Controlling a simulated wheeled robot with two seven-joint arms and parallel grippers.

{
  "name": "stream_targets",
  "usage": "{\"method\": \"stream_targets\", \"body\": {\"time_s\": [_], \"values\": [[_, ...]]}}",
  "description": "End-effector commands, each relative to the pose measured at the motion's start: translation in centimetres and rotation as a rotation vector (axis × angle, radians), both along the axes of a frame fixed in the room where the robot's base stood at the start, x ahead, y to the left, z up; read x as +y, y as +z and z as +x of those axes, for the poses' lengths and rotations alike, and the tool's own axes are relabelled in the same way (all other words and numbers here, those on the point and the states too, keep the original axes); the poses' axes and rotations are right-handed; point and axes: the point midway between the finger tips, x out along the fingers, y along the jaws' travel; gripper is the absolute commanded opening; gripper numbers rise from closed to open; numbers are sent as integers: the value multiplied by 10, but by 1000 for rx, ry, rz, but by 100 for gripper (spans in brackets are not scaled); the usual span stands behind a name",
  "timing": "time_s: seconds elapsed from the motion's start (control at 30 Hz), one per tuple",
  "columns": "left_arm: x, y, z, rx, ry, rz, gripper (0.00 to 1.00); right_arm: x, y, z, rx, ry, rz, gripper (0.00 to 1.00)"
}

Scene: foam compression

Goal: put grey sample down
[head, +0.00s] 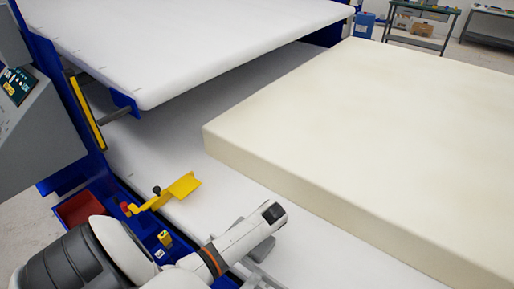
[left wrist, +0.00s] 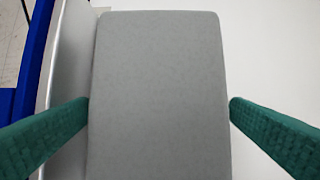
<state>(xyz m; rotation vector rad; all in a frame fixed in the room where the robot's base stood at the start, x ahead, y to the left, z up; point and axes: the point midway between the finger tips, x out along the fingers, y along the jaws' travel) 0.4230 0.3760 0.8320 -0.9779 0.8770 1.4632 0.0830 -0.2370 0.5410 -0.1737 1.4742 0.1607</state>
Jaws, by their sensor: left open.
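The grey sample (left wrist: 159,60) fills the middle of the left wrist view, a flat-faced block with rounded corners. My left gripper (left wrist: 159,105) is open, with one green finger on each side of the sample. The fingertips are very close to its side edges; I cannot tell whether they touch. A white surface lies to the right of the sample, and a silvery edge and blue frame lie to its left. My right gripper is not in view.
A large cream foam block (head: 390,130) lies on the white lower bed (head: 165,150). A white upper platen (head: 190,40) overhangs at the back left. A yellow bracket (head: 183,187) and a red bin (head: 82,209) are by the blue frame. A control panel (head: 25,110) stands at left.

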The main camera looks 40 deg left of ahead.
Motion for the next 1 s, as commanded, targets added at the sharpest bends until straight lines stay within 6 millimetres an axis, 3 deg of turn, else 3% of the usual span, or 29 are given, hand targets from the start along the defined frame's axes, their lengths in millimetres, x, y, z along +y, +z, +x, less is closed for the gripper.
{"method": "stream_targets", "body": {"time_s": [0.3, 0.5, 1.0], "values": [[-27, 63, 4, -6, 0, -2, 100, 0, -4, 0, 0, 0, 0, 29], [-37, 90, 5, -3, 1, -1, 100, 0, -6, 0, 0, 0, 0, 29], [-40, 98, 4, 1, 1, 0, 100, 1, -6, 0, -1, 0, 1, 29]]}}
